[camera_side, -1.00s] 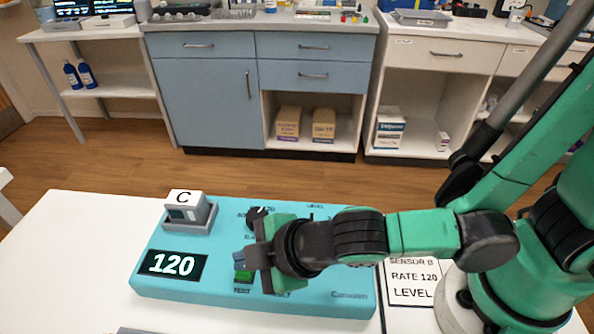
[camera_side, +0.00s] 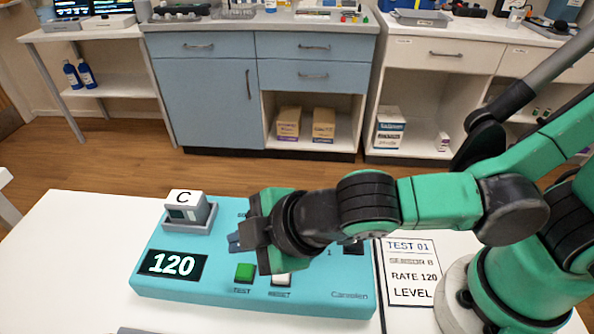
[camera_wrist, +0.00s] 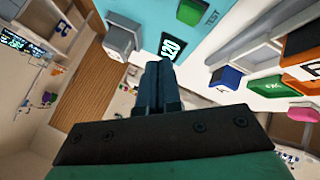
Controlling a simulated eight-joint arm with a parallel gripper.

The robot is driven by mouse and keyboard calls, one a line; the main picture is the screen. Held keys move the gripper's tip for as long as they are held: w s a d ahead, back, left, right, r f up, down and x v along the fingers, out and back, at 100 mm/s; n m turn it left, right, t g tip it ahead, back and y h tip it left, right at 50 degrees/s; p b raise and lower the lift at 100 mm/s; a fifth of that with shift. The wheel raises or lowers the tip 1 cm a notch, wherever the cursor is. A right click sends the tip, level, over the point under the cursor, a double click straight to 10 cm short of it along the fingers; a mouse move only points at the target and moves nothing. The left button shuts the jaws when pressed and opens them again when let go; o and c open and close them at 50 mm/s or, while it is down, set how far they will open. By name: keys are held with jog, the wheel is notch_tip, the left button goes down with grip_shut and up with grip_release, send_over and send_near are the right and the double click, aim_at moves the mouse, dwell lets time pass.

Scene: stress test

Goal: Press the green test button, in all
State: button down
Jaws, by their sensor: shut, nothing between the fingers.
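The green test button (camera_side: 245,271) sits on the front part of a teal console (camera_side: 200,289), above the label TEST. It also shows in the wrist view (camera_wrist: 190,11) near the top edge. My gripper (camera_side: 236,243) is shut and empty, held above the console, a little behind and above the button in the side view. In the wrist view its closed fingers (camera_wrist: 157,75) point toward the console's display (camera_wrist: 171,46). The display reads 120 in the side view (camera_side: 173,264). A pale RESET button (camera_side: 281,279) lies right of the green one, partly under my gripper.
A grey block marked C (camera_side: 187,205) sits in a holder on the console's back left. A card (camera_side: 412,272) reading TEST 01, SENSOR B, RATE 120, LEVEL lies right of the console. The white table (camera_side: 85,260) is clear at left. My gripper hides part of the console's controls.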

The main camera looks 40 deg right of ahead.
jog(key=shift+r, duration=1)
jog(key=w+d+r+m+g+h, duration=0.1)
jog(key=d+m+h, duration=0.3)
jog(key=d+m, duration=1)
jog(key=d, duration=0.7)
jog(key=shift+w+d+r, duration=0.35)
jog(key=shift+w, duration=0.05)
